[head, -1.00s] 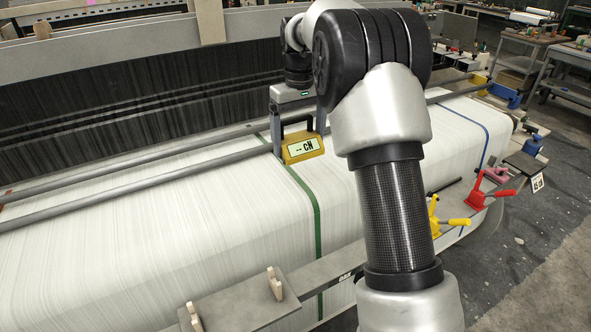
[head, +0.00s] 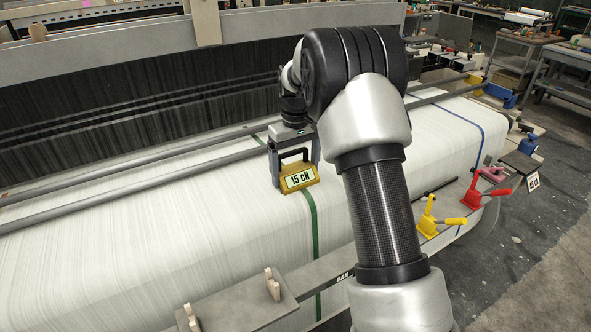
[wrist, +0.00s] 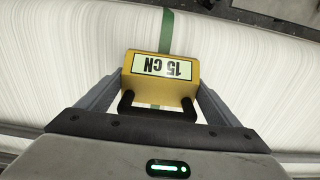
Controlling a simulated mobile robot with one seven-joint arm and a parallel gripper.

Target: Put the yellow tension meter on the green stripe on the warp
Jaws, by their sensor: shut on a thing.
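The yellow tension meter (head: 299,177) has a black handle and a display reading 15 cN. My gripper (head: 294,164) is shut on it, with one finger on each side; the wrist view also shows the meter (wrist: 161,77) between the fingers. The meter is at the white warp (head: 230,215), over the green stripe (head: 312,222). In the wrist view the stripe (wrist: 166,32) runs out from behind the meter's far edge, near its middle. The stripe right under the meter is hidden.
Grey bars (head: 120,187) cross the warp behind the meter. A blue stripe (head: 452,117) runs along the warp at the right. Yellow (head: 428,217) and red (head: 473,192) clamps stand at the right front. A plate with pegs (head: 240,306) is at the front.

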